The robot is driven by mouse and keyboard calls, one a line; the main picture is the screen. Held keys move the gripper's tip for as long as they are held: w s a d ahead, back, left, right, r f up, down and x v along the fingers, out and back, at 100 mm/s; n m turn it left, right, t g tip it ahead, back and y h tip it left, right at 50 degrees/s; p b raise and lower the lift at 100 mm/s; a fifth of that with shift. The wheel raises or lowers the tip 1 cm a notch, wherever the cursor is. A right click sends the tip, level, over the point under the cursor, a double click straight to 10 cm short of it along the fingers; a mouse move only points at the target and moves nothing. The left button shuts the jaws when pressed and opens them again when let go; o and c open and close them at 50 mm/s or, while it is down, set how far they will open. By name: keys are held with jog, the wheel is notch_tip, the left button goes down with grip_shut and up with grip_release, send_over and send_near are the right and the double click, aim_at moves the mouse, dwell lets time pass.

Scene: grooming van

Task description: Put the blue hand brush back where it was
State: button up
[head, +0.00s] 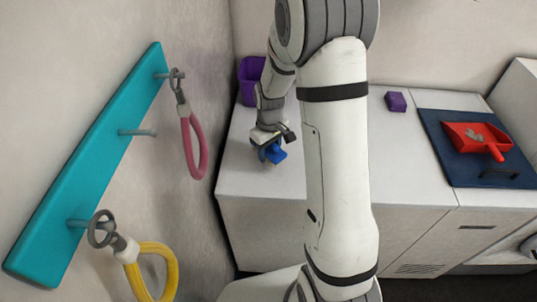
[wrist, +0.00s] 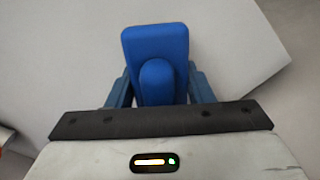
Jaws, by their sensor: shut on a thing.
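The blue hand brush (head: 277,154) is in my gripper (head: 264,146), over the left part of the pale counter in the head view. In the wrist view the brush (wrist: 155,50) stands out between the two dark blue fingers of my gripper (wrist: 157,88), which are shut on its rounded handle. Its broad blue block points away from the wrist. I cannot tell the exact gap between the brush and the counter. My arm hides part of the counter's middle.
A purple block (head: 396,102) and a purple bin (head: 247,88) stand farther back. A teal rack (head: 95,165) holds pink (head: 190,148) and yellow (head: 162,252) loops.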

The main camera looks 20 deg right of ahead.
jog(key=shift+f, duration=1.55)
jog(key=shift+s, duration=0.1)
jog(key=shift+f, duration=0.15)
jog(key=o, duration=1)
jog(key=shift+o, duration=0.2)
notch_tip(320, 180, up, 12)
jog(key=shift+b, duration=0.65)
jog(key=s+r+m+t, duration=0.1)
jog(key=s+r, duration=0.4)
jog(key=s, duration=0.5)
jog(key=s+r+m+t, duration=0.2)
jog(key=s+r+m, duration=0.2)
jog(key=s, duration=0.7)
notch_tip(320, 180, up, 3)
jog(key=shift+s+a+f+t, duration=0.15)
jog(key=shift+f+t, duration=0.05)
jog(key=shift+t, duration=0.1)
